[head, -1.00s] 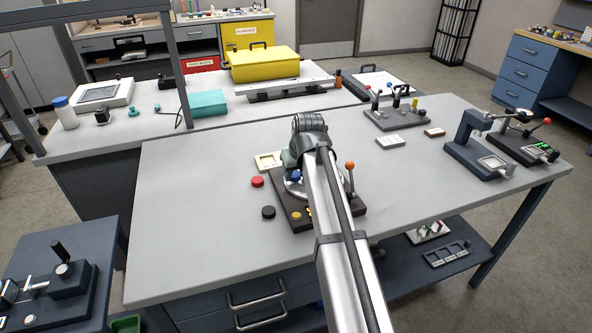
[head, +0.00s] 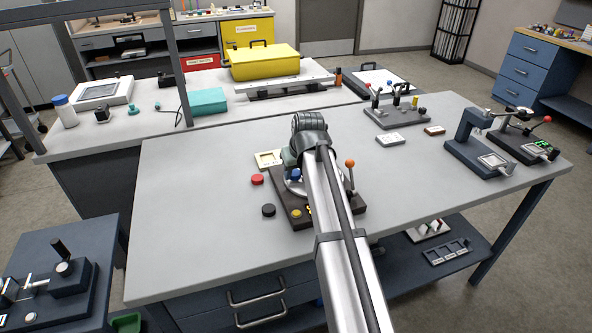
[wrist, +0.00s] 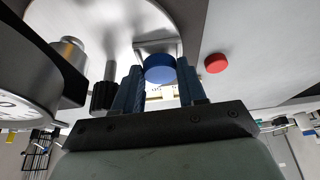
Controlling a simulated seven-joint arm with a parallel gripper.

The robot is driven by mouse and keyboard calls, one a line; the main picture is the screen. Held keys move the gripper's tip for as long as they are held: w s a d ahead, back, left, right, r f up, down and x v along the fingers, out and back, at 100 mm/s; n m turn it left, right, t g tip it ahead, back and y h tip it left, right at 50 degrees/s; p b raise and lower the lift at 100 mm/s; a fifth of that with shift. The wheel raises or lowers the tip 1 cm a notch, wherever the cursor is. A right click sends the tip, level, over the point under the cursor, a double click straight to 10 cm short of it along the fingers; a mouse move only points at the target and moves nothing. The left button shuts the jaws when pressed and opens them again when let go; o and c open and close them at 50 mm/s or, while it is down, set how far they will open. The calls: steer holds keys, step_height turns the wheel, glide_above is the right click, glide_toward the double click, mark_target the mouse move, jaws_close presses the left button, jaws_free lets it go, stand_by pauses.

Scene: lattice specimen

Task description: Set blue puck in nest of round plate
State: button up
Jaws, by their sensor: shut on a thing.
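The blue puck (wrist: 160,68) is between the two dark blue fingers of my gripper (wrist: 160,78) in the wrist view. My gripper is shut on it. A small part of the puck (head: 295,175) shows in the head view beside my arm. The round plate (wrist: 95,22) is a silvery disc, largely cut off by the wrist view's top edge. Its rim (head: 291,188) shows in the head view, partly behind my arm. A pale square nest (wrist: 160,47) shows directly behind the puck. I cannot tell whether the puck touches or sits in it.
The dark fixture base (head: 298,218) carries an orange-knobbed lever (head: 350,166) at right. A dial gauge (wrist: 25,115) is close at left in the wrist view. The left tabletop is clear.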

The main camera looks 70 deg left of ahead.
steer(key=shift+f, duration=0.4)
stand_by(0.9)
steer(key=o, duration=1.2)
steer(key=shift+d+f, duration=0.1)
steer(key=shift+o, duration=0.2)
